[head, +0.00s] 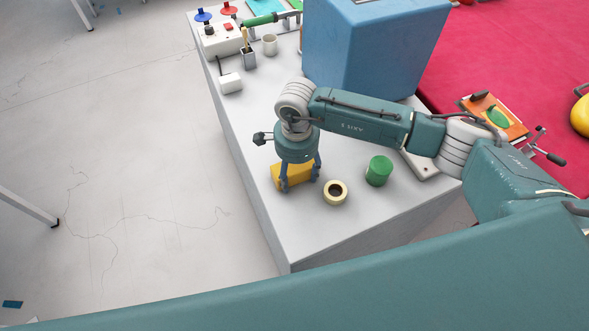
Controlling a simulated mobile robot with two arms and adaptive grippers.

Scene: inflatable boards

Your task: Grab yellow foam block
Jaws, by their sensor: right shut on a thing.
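The yellow foam block (292,177) is on or just above the white tabletop, near its left edge; I cannot tell whether it touches the top. My right gripper (299,184) points down over it, with its fingers shut on the block's sides. The gripper body hides part of the block's upper side. My left gripper does not show.
A tape roll (335,192) and a green cylinder (379,171) stand close to the right of the block. A large blue box (373,50) stands behind my right arm. A pen holder (249,57), a white mug (270,45) and a control box (221,39) are at the far end.

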